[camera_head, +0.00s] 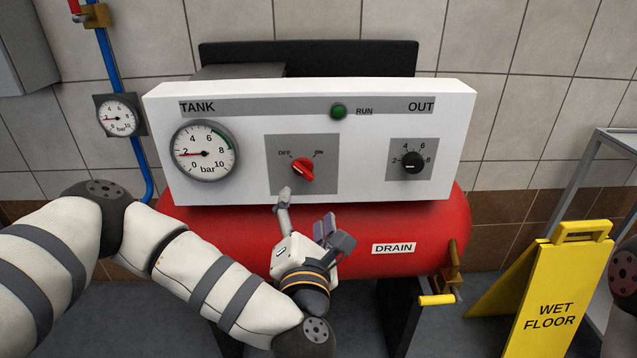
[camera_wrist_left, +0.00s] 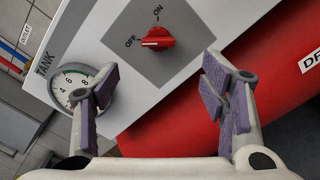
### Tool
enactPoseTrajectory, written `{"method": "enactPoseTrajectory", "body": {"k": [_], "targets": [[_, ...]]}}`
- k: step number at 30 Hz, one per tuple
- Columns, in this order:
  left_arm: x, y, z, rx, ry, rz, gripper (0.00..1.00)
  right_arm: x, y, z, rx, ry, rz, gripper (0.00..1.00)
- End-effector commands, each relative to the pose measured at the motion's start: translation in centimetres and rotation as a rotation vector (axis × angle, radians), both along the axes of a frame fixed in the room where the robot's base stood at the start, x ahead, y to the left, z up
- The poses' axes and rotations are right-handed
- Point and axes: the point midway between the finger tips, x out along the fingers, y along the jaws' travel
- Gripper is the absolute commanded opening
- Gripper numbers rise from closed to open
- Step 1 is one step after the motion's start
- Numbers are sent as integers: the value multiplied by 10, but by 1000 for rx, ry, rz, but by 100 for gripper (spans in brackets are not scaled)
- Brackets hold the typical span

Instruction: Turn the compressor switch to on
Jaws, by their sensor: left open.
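The compressor switch is a red knob (camera_head: 302,170) on a grey plate in the white panel (camera_head: 365,115), with OFF at its upper left and ON at its upper right. Its white mark points toward OFF. It also shows in the left wrist view (camera_wrist_left: 155,38), ahead of the fingers. My left gripper (camera_head: 307,208) is open and empty, just below the panel's lower edge and apart from the knob. Its two purple-padded fingers (camera_wrist_left: 160,82) are spread wide in the wrist view. My right gripper is not in view.
A tank gauge (camera_head: 204,152) and black OUT knob (camera_head: 412,162) flank the switch; the green RUN lamp (camera_head: 338,111) is above. The red tank (camera_head: 350,225) lies under the panel. A yellow drain handle (camera_head: 437,299) and wet floor sign (camera_head: 548,295) are at right.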

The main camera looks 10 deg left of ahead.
Motion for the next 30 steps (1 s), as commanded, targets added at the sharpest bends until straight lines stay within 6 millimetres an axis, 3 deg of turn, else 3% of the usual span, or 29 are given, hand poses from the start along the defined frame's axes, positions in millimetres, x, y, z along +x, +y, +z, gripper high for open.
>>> {"method": "enactPoseTrajectory", "body": {"k": [6,9,12,19,24,30], "targets": [[15,6,-18,-12,19,10,66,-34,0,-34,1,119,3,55],[24,8,-17,-9,13,8,66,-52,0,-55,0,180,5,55],[50,18,-3,-6,-3,14,66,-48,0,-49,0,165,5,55],[100,30,1,-6,-6,10,66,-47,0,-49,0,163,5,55],[115,34,1,-6,-5,7,66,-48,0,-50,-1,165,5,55],[116,34,1,-5,-4,5,66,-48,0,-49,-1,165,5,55]]}}
